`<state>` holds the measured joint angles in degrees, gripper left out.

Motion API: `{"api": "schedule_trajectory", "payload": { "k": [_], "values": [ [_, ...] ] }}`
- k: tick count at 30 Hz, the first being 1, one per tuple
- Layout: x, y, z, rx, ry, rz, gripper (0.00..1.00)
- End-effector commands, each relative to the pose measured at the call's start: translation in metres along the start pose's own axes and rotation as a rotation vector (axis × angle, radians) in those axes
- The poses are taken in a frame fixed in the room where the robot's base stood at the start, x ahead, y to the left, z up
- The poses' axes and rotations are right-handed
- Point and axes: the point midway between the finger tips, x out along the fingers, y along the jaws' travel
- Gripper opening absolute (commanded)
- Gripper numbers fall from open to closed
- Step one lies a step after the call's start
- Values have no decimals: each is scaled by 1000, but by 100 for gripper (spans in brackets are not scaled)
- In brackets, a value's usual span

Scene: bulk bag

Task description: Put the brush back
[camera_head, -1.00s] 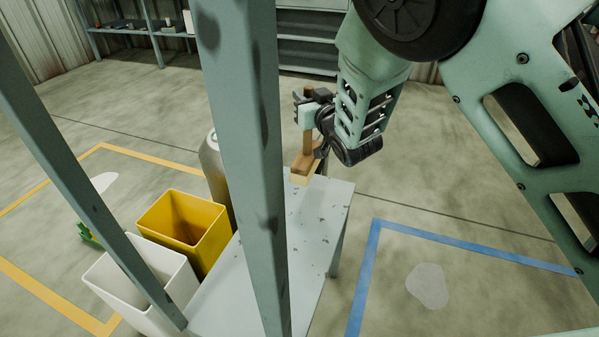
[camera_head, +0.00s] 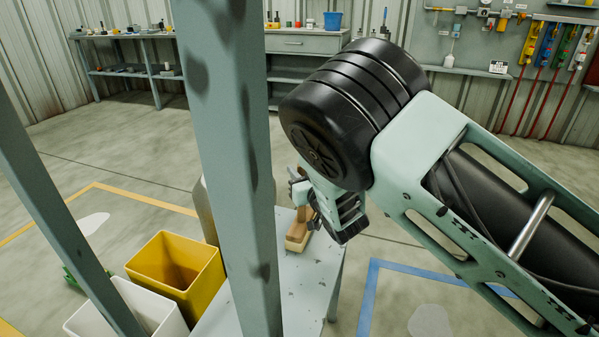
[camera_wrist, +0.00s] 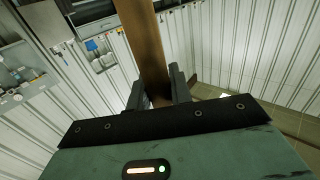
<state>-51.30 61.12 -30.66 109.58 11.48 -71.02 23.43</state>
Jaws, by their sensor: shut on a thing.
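The brush (camera_head: 298,241) has a wooden block head and an upright brown handle. In the head view its head shows over the far part of the grey table (camera_head: 305,275); I cannot tell whether it touches the top. My gripper (camera_head: 301,192) is partly hidden behind my own arm. In the wrist view my gripper (camera_wrist: 163,88) is shut on the brown handle (camera_wrist: 143,38), which runs up between the fingers. The brush head is out of sight there.
A yellow bin (camera_head: 204,280) and a white bin (camera_head: 150,305) stand left of the table. A grey post (camera_head: 232,130) crosses the view close in front. A workbench (camera_head: 305,42) and a tool wall (camera_head: 470,50) are at the back. Open floor lies right of the table.

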Motion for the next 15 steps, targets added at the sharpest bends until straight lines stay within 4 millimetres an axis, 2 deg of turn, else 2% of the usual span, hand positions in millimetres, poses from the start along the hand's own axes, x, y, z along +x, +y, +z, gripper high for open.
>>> {"api": "schedule_trajectory", "payload": {
  "k": [2,3,5,15],
  "values": [
    [0,0,3,0,1,0,0],
    [0,0,3,0,0,0,27],
    [0,0,2,-1,0,0,43],
    [0,0,-1,0,0,0,43]
  ]
}}
